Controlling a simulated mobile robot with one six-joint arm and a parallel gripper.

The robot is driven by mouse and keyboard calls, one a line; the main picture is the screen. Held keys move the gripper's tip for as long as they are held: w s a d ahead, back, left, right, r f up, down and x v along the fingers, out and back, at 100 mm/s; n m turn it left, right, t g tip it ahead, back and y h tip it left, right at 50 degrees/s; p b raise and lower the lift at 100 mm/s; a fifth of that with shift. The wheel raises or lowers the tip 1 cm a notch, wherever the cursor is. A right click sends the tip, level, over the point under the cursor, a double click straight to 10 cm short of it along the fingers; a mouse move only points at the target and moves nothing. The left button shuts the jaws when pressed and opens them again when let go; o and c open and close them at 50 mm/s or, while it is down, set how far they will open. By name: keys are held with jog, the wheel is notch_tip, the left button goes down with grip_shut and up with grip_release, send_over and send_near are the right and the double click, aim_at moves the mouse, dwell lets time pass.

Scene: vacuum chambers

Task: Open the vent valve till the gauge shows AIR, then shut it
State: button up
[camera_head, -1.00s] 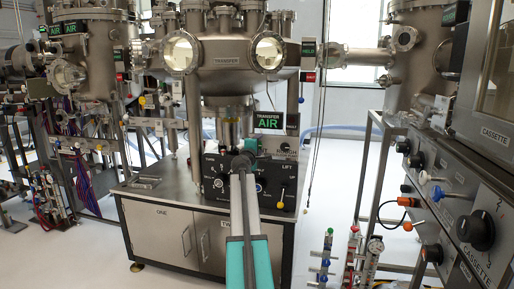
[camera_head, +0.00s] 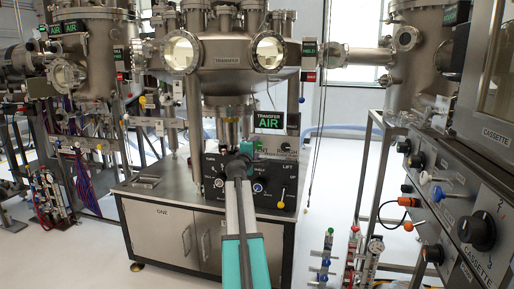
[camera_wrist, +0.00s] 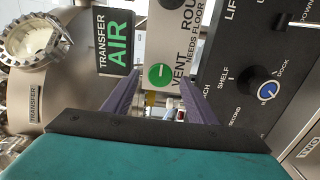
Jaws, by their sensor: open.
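The vent valve is a round green knob (camera_wrist: 159,76) with a pale bar, on a light panel marked VENT in the wrist view. The bar looks upright in that picture. The gauge sign (camera_wrist: 117,45) left of it reads TRANSFER AIR in green; it also reads so in the head view (camera_head: 268,122). My gripper (camera_wrist: 159,70) is open, with its two purple fingers spread on either side of the knob in the picture. I cannot tell whether they touch it.
A black LIFT panel (camera_head: 270,181) with knobs and a lever stands right beside my arm. Its blue-capped knob (camera_wrist: 267,90) is right of my fingers in the wrist view. The transfer chamber (camera_head: 228,62) hangs above. A steel cabinet (camera_head: 160,228) stands below.

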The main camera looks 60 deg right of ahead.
jog(key=v, duration=0.9)
jog(key=shift+s+p, duration=0.2)
jog(key=shift+p, duration=0.1)
dwell(0.4)
